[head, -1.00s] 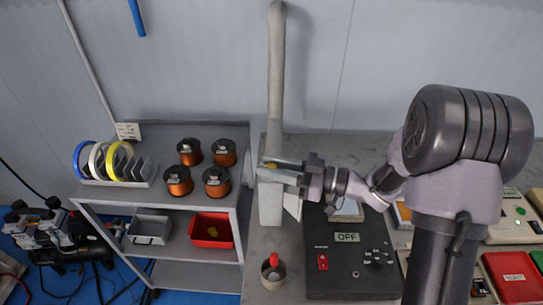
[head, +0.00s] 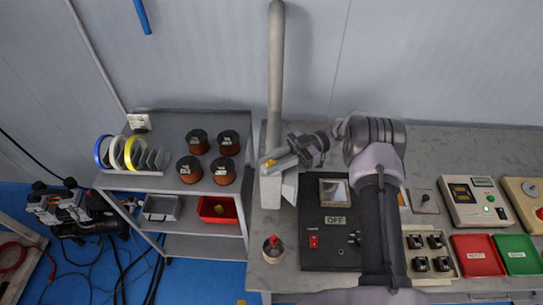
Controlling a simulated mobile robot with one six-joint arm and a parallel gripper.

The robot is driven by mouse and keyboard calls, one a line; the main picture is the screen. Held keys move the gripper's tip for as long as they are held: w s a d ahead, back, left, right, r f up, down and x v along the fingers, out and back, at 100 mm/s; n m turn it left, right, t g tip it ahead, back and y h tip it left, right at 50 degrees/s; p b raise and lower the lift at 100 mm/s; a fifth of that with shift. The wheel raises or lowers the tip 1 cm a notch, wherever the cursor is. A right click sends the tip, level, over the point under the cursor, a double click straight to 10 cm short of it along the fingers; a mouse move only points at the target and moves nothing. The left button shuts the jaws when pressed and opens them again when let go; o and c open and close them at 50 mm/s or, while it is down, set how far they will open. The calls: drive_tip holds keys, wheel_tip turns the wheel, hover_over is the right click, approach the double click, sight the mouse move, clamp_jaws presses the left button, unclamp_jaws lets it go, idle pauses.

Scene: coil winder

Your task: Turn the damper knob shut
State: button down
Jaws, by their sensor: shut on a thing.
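The damper knob (head: 270,163) is a small yellow piece at the front of the light grey duct (head: 272,190), above the left end of the bench. My gripper (head: 275,161) comes in from the right and is shut on the knob. Its fingers hide most of the knob, so its exact angle cannot be read. The duct's round pipe (head: 276,70) rises along the wall behind it.
A black control box (head: 318,255) marked OFF stands right of the duct, with a small red-topped pot (head: 272,248) in front. A shelf cart (head: 160,182) with several copper spools stands at the left. Red and green trays (head: 478,255) lie at the right.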

drive_tip(key=shift+n+g+h, duration=0.4)
drive_tip(key=shift+g, duration=0.3)
drive_tip(key=c, duration=1.1)
unclamp_jaws()
drive_tip(key=shift+c, duration=0.2)
drive_tip(key=shift+r+p, duration=0.1)
drive_tip(key=shift+p, duration=0.2)
drive_tip(key=r+p, duration=0.1)
drive_tip(key=r, duration=0.3)
drive_tip(key=shift+s+d+p, duration=0.1)
drive_tip(key=shift+s+p, duration=0.3)
drive_tip(key=s+d+p, duration=0.1)
drive_tip(key=s+d, duration=0.3)
drive_tip(key=s, duration=1)
drive_tip(key=shift+s+d+r+p, duration=0.15)
drive_tip(key=shift+s+r+p, duration=0.15)
drive_tip(key=shift+r, duration=0.1)
drive_tip(key=shift+f, duration=0.1)
